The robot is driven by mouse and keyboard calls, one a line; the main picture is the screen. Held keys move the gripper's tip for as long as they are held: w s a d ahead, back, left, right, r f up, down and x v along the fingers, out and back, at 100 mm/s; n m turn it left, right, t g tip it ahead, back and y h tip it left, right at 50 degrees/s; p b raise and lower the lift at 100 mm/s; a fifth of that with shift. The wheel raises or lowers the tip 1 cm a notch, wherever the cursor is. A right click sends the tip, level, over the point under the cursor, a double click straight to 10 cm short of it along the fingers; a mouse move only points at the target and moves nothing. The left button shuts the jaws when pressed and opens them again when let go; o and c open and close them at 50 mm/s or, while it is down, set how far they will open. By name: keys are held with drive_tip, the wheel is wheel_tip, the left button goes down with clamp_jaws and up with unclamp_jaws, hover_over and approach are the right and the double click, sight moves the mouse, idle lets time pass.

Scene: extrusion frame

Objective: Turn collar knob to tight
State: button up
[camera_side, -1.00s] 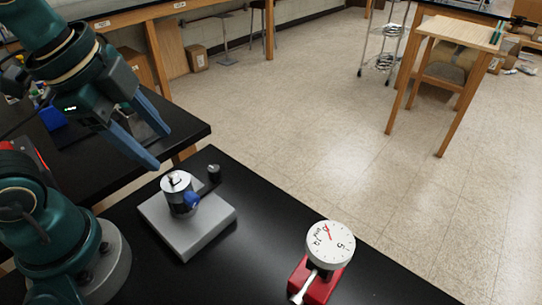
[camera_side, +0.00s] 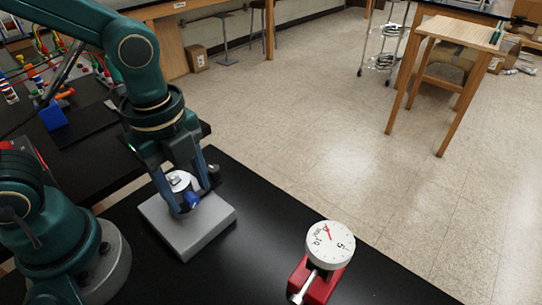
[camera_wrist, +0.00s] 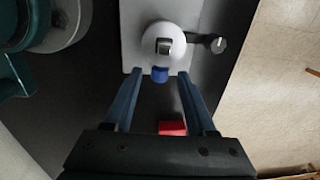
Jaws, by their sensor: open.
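The collar knob is a blue knob (camera_side: 192,200) on the side of a white-topped cylinder (camera_side: 178,181); it also shows in the wrist view (camera_wrist: 160,74). The cylinder stands upright on a grey block (camera_side: 190,243). My gripper (camera_side: 190,202) is open and points down at the cylinder. In the wrist view its two blue fingertips (camera_wrist: 158,76) lie on either side of the blue knob, with a gap on each side. Nothing is held. In the side view the fingers partly hide the cylinder. I cannot tell whether the fingertips are level with the knob.
A small dark knob (camera_side: 213,171) stands close behind the cylinder, near my far finger. A round white dial gauge (camera_side: 330,244) sits on a red base (camera_side: 318,284) to the right. The black tabletop (camera_side: 270,215) between the block and gauge is clear.

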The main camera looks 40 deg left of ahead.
drive_tip(key=shift+f, duration=0.4)
clamp_jaws()
drive_tip(key=g, duration=0.2)
drive_tip(key=w+g, duration=0.1)
drive_tip(key=g, duration=0.1)
drive_tip(key=shift+f, duration=0.1)
drive_tip(key=shift+w+f+g, duration=0.1)
drive_tip(key=shift+w+g, duration=0.1)
drive_tip(key=shift+g, duration=1.6)
